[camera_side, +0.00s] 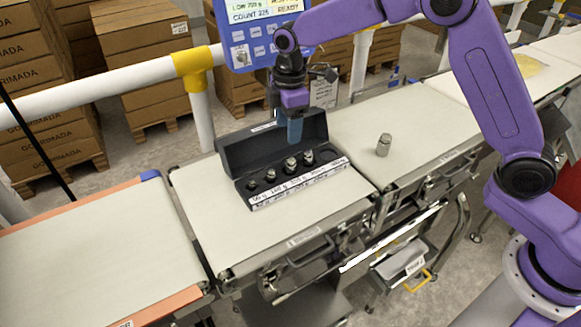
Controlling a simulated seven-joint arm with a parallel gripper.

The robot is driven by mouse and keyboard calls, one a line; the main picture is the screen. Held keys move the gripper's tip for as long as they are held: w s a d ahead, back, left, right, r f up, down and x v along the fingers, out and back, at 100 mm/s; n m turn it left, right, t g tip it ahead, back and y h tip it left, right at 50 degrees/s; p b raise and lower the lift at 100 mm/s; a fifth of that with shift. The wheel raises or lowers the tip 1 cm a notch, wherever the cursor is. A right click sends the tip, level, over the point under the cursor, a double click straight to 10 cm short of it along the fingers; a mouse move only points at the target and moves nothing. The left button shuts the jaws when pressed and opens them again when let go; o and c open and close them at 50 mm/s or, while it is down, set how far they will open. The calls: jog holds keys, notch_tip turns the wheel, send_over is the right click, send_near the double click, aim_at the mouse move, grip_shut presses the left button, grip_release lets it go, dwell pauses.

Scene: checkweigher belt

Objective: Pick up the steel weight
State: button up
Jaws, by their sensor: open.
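A steel weight (384,145) stands upright and alone on the belt right of the black case. The open black case (228,158) holds several smaller metal weights (290,164) in a row, with a labelled strip along its front edge. Its right end shows an empty-looking dark recess. My gripper (294,140) points down over the back of the case, near its raised lid. It is open, and nothing shows between its fingers. It is left of the lone weight and apart from it. The fingertips are small and partly merge with the dark case.
A blue display panel (262,32) stands behind the belt. A white rail with a yellow joint (193,62) runs along the back. A belt with orange edges (90,255) lies at the left. The belt around the lone weight is clear. Stacked cartons (150,50) stand behind the rail.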

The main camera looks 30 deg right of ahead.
send_over(291, 160)
jog(key=f, duration=0.6)
jog(key=shift+a, duration=0.35)
jog(key=shift+d+f, duration=0.15)
jog(key=shift+f, duration=1.2)
jog(key=shift+d+f, duration=0.15)
jog(key=shift+f, duration=1.15)
grip_shut()
